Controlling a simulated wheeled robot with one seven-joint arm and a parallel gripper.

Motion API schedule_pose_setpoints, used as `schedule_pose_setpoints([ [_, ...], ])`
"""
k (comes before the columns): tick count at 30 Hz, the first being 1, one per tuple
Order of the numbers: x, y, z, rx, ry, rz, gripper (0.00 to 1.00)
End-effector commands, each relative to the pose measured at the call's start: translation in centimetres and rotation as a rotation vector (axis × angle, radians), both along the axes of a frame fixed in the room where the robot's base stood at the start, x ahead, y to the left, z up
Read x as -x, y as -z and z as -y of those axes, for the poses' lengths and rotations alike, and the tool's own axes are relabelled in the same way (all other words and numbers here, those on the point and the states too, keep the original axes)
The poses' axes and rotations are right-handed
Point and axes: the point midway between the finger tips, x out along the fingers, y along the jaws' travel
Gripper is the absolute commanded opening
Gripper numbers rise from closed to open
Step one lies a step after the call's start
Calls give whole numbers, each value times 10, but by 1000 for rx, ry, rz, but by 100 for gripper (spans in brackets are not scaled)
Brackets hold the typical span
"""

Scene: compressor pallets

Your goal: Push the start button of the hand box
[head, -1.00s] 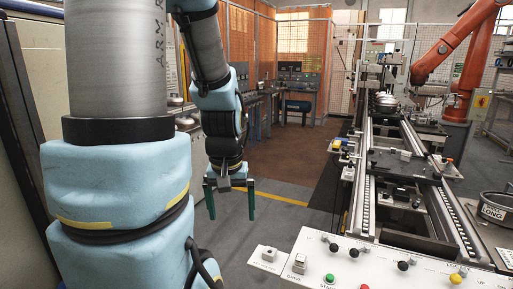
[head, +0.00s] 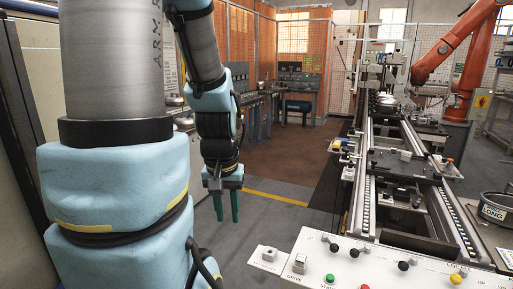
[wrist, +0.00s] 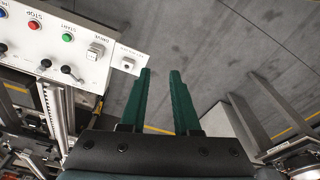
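The hand box (head: 388,275) is a white sloped panel at the lower right of the head view, and its top (wrist: 82,30) fills the upper left of the wrist view. The green start button (head: 330,280) is near its front left; it also shows in the wrist view (wrist: 67,37) above the label START. My gripper (head: 228,221) points down in the air, left of the hand box and apart from it. Its two green fingers (wrist: 160,72) are part open, with an empty gap between them. Nothing touches the start button.
The red stop button (wrist: 34,25) is beside the start button. Black levers (wrist: 46,63), a white drive switch (wrist: 95,50) and a small switch box (wrist: 127,62) are nearby. Conveyor rails (head: 362,185) run behind the hand box. Bare grey floor lies below my gripper.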

Motion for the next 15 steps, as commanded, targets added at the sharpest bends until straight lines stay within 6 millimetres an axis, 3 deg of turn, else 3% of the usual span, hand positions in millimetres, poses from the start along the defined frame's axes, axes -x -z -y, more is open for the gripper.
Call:
schedule_pose_setpoints([
  [1,0,0,0,0,0,0,24],
  [7,0,0,0,0,0,0,1],
  [15,0,0,0,0,0,0,0],
])
